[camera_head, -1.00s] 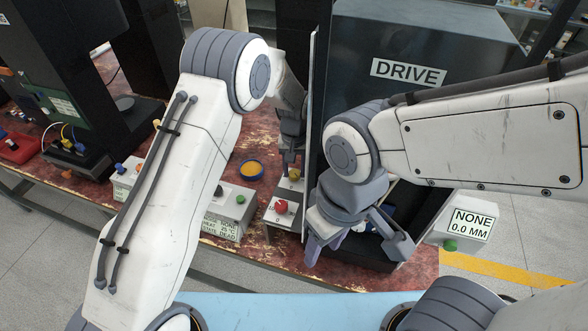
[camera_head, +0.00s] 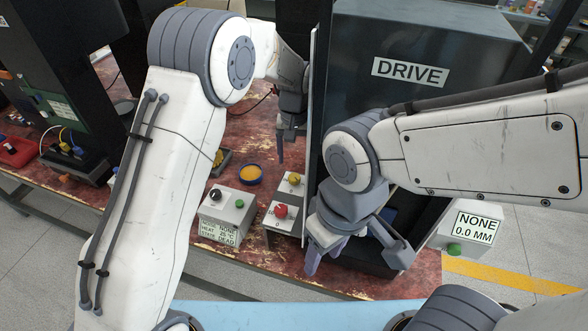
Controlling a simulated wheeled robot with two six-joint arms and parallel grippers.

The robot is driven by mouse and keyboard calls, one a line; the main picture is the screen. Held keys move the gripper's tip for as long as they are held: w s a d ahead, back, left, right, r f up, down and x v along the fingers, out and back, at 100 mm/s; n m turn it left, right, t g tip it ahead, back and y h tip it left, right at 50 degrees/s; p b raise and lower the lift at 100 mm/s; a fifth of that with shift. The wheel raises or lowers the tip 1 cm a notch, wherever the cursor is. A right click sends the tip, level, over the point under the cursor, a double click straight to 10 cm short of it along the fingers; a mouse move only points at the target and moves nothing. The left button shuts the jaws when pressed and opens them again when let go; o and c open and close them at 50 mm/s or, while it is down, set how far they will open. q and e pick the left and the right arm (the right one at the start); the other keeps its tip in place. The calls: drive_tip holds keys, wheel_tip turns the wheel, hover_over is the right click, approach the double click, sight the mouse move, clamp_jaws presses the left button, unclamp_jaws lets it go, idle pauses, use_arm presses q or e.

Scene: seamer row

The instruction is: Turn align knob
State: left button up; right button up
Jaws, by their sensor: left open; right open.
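A small grey box (camera_head: 272,225) stands at the table's front, with a red knob (camera_head: 281,211) on it. A yellow knob (camera_head: 293,179) sits on a grey block just behind the red one. I cannot read which is the align knob. My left gripper (camera_head: 286,150) is open, pointing down above and behind the yellow knob, apart from it; only part of its fingers shows. My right gripper (camera_head: 352,255) is open and empty, to the right of the red knob in front of the dark DRIVE machine (camera_head: 430,45).
A thin upright panel (camera_head: 314,130) separates the grippers. A display box (camera_head: 470,228) reads NONE, 0.0 MM.

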use_arm(q)
wheel_tip(320, 180, up, 3)
drive_tip(key=shift+r, duration=0.2)
idle(0.4)
drive_tip(key=s+a+t, duration=0.3)
drive_tip(key=s+a, duration=1.6)
drive_tip(key=s+d+r+m+g, duration=0.1)
drive_tip(key=s+d+r+m, duration=0.2)
drive_tip(key=s+d, duration=0.3)
drive_tip(key=s+d+r+m+g+h, duration=0.1)
drive_tip(key=s+d+r+m+g, duration=0.1)
drive_tip(key=s+d, duration=0.5)
drive_tip(key=shift+s+d+r+m, duration=0.25)
drive_tip(key=shift+d+r+m, duration=0.35)
drive_tip(key=shift+m, duration=0.4)
